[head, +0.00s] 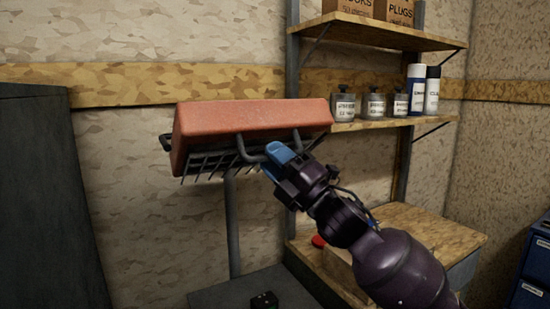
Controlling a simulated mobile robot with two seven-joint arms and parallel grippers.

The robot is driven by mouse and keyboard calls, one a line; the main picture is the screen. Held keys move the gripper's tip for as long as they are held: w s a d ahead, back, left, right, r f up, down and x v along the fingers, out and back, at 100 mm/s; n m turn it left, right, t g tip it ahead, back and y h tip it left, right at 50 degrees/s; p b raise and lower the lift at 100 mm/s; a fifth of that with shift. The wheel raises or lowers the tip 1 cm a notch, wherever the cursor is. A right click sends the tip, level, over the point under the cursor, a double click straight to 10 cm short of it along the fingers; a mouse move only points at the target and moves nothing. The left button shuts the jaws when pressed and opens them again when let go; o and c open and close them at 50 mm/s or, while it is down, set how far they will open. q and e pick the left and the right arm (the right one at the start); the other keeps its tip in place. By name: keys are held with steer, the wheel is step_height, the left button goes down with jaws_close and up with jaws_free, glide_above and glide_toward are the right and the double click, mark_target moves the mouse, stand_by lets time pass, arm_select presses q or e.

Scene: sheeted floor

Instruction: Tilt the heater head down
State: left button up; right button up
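The heater head (250,118) is a long orange-red box on a thin grey pole (233,225). Its dark wire grille (205,163) shows along the underside, facing down and forward. A grey bar handle (243,150) sticks out from its front, right of the middle. My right gripper (275,160) reaches up from the lower right, its blue fingertips at this handle and covering part of it. Whether the fingers are closed around the bar is not clear. My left gripper is out of view.
Wooden shelves (390,120) with several jars and spray cans stand behind on the right. A wooden bench (430,232) is below them. A dark cabinet (45,200) stands on the left. A blue drawer unit (535,265) is at the right edge.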

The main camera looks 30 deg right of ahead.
steer(key=shift+o, duration=0.6)
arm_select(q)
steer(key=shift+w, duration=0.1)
arm_select(e)
steer(key=shift+r, duration=0.1)
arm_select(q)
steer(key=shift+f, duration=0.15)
arm_select(e)
steer(key=v, duration=1.1)
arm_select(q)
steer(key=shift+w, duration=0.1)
arm_select(e)
steer(key=shift+w, duration=0.1)
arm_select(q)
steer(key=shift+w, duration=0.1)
